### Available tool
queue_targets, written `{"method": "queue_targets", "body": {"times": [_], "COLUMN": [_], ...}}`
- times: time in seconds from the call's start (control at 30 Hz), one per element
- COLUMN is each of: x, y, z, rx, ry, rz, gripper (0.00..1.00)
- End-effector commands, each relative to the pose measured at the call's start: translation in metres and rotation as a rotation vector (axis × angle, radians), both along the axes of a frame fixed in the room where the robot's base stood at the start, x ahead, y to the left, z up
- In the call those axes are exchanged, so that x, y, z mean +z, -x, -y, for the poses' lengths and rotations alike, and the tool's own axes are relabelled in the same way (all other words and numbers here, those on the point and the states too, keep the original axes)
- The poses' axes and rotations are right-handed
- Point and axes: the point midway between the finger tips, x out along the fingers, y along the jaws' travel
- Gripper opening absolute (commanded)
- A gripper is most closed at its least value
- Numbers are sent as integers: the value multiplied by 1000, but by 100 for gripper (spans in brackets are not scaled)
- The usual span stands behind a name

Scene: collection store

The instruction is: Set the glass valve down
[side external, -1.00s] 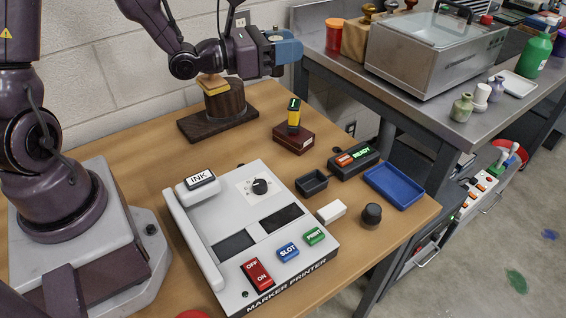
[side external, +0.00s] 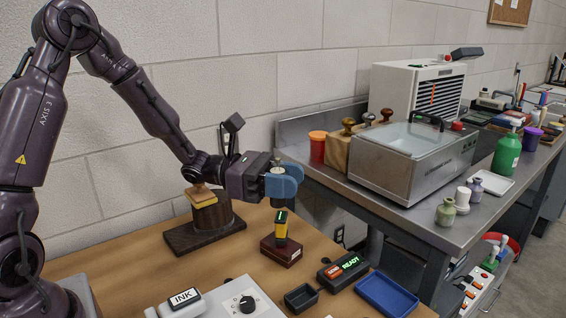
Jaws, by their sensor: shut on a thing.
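My gripper (side external: 282,182) has blue jaws and is held level, pointing right, above the back right of the wooden table. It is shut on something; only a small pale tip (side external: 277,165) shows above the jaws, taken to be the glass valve. The rest of it is hidden by the jaws. Just below the jaws a yellow and black upright piece with a green top (side external: 281,228) stands on a dark red wooden block (side external: 281,251). The gap between them looks small; I cannot tell the true distance in depth.
A dark wooden stand (side external: 205,228) is left of the block. In front are a black tray (side external: 301,298), a READY indicator box (side external: 343,271), a blue tray (side external: 387,294) and the marker printer (side external: 240,302). A metal bench with a glass-topped cleaner (side external: 410,165) stands right.

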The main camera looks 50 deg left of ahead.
Motion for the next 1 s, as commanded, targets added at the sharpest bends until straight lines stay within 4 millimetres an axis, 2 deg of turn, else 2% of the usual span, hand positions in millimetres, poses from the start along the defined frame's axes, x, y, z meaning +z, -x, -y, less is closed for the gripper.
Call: {"method": "queue_targets", "body": {"times": [0.17,0.37,0.5,0.7,0.83,1.0], "x": [-42,-96,-133,-170,-185,-191], "y": [28,76,113,157,180,216], "z": [3,-14,-40,-89,-121,-151], "rx": [-339,-744,-1025,-1381,-1591,-1939], "ry": [5,6,5,6,7,7], "rz": [-5,-6,-5,-3,0,1], "gripper": [14,14,14,14,14,14]}}
